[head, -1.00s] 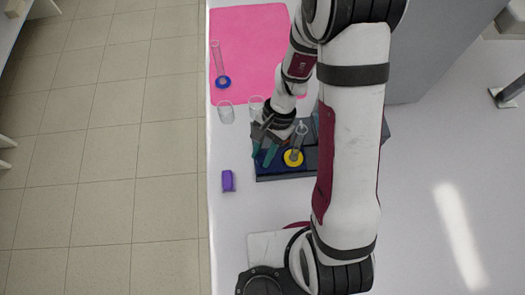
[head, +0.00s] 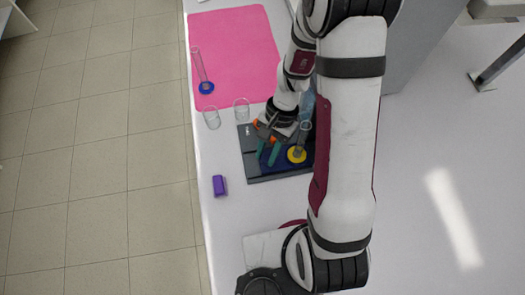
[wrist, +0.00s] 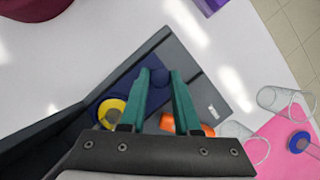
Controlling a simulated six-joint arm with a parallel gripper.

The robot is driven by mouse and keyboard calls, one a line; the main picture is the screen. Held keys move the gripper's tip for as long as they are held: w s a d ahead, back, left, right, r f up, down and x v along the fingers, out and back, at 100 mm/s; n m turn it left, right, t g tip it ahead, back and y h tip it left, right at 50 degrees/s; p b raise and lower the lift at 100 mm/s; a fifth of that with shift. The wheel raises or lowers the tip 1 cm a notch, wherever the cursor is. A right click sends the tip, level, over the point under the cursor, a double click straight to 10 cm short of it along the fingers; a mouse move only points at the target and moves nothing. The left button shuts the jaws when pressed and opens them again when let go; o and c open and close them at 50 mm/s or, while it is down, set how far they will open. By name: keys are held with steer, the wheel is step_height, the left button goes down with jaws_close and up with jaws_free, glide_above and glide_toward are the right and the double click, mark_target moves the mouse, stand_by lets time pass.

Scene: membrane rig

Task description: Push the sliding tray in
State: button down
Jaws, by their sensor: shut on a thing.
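The sliding tray (head: 267,157) is a dark blue plate on a dark grey base (head: 262,177). In the head view it lies inward of the base's left edge, with a strip of bare grey showing there. A dark blue rounded knob (wrist: 178,77) shows at the fingertips in the wrist view; it appears to be the tray's handle. My gripper (head: 267,160) has teal fingers pointing down at the tray, and they are shut on this knob. The wrist view shows the fingers (wrist: 160,80) on either side of it. My arm hides the tray's right part.
A glass cylinder with a yellow foot (head: 297,155) stands close beside my gripper. An orange thing (wrist: 182,126) lies near the fingers. Two beakers (head: 211,118) (head: 241,109), a blue-footed cylinder (head: 206,87) on a pink mat (head: 240,45), and a purple block (head: 219,186) stand nearby.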

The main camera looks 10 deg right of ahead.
steer(key=c, duration=0.6)
jaws_free()
steer(key=v, duration=1.5)
steer(key=shift+r, duration=0.4)
steer(key=shift+w, duration=0.1)
